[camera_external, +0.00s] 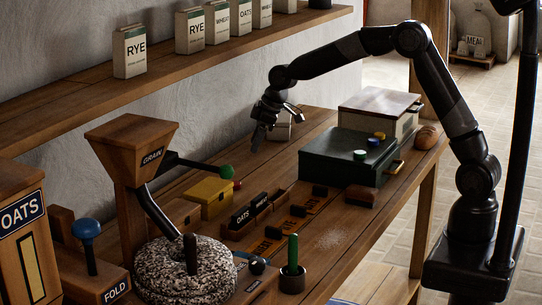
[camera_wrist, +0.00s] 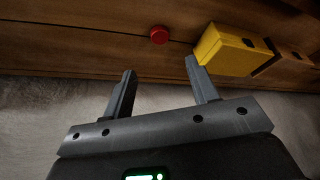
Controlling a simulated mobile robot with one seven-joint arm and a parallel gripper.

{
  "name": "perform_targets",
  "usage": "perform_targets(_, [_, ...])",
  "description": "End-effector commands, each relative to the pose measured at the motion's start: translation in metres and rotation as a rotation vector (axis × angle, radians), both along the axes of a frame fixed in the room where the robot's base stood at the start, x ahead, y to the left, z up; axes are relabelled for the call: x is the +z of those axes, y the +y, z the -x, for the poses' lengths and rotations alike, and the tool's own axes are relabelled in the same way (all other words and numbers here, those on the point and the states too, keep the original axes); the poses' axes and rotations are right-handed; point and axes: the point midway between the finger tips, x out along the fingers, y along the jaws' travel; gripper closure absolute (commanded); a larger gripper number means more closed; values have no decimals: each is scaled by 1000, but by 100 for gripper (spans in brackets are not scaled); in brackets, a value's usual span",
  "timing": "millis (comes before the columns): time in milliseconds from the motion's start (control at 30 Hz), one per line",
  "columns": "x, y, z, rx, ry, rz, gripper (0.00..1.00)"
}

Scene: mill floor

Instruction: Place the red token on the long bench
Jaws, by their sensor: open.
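The red token (camera_wrist: 159,34) is a small round disc lying on brown wood beside a yellow box (camera_wrist: 228,50) in the wrist view. In the external view a bit of red (camera_external: 237,184) shows next to the yellow box (camera_external: 208,197), partly hidden behind a green knob. The wood there belongs to the long bench (camera_external: 268,163), which runs along the wall. My gripper (camera_external: 258,138) is over the bench's wall side, above and apart from the token. In the wrist view its two fingers (camera_wrist: 160,68) are spread with nothing between them.
A grain hopper (camera_external: 132,145) with a green-knobbed lever (camera_external: 227,171) and a millstone stand left. A dark green box (camera_external: 348,157) bears two other tokens; a white box (camera_external: 380,108) stands behind. A shelf (camera_external: 180,75) with several packets overhangs the bench's wall side.

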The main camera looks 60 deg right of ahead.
Motion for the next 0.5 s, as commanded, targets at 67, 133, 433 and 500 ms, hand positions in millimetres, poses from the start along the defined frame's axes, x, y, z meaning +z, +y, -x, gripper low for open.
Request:
perform_targets(67, [21, -2, 17, -16, -8, 13, 46])
perform_targets(133, [39, -5, 37, -35, -14, 24, 46])
perform_targets(433, [105, -22, 141, -152, -35, 59, 46])
perform_targets(500, [116, -27, 166, -183, -42, 62, 46])
